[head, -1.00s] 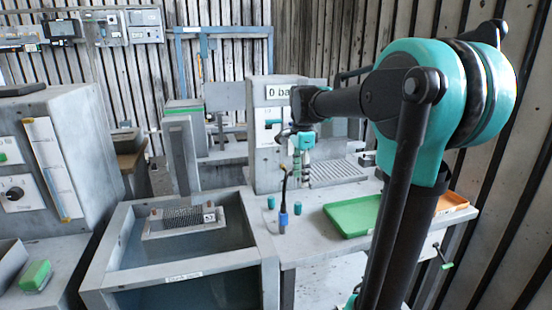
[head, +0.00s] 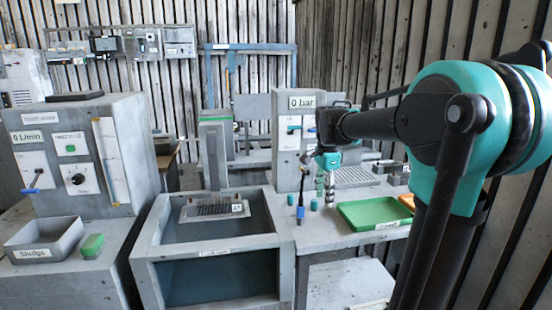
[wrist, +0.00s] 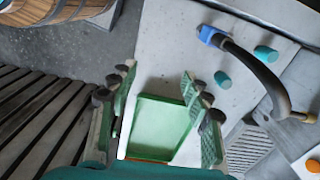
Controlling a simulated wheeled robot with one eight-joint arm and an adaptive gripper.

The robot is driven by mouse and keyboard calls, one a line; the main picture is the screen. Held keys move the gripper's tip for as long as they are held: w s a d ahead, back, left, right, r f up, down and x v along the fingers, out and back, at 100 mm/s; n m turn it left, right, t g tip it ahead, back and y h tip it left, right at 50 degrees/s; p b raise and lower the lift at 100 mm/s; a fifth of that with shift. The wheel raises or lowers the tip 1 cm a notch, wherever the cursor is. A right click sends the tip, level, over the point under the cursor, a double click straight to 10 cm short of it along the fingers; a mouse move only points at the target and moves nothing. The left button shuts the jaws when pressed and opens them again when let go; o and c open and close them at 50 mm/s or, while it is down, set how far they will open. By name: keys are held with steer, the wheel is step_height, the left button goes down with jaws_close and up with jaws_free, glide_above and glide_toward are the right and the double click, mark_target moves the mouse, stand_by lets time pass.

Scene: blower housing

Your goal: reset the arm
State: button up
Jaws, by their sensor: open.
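My gripper (wrist: 160,108) is open and empty in the wrist view, its two fingers apart with the green tray (wrist: 158,112) showing between and beyond them. In the head view my gripper (head: 328,180) hangs at the end of my arm above the bench, left of the green tray (head: 372,213). Nothing is held between the fingers.
A hose with a blue end (head: 300,212) stands on the bench (head: 330,231) near teal caps (head: 314,205). The water tank (head: 215,253) is left of the bench. A panel marked 0 bar (head: 290,150) rises behind.

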steer(key=s+d+f+n+t, duration=0.2)
steer(key=s+f+n, duration=0.5)
steer(key=s+f, duration=0.2)
steer(key=s+d+f+n+t, duration=0.1)
steer(key=s+f+n+t, duration=0.1)
steer(key=s+f+n, duration=0.6)
step_height(320, 180, down, 4)
steer(key=shift+s+d, duration=0.4)
steer(key=shift+s, duration=0.85)
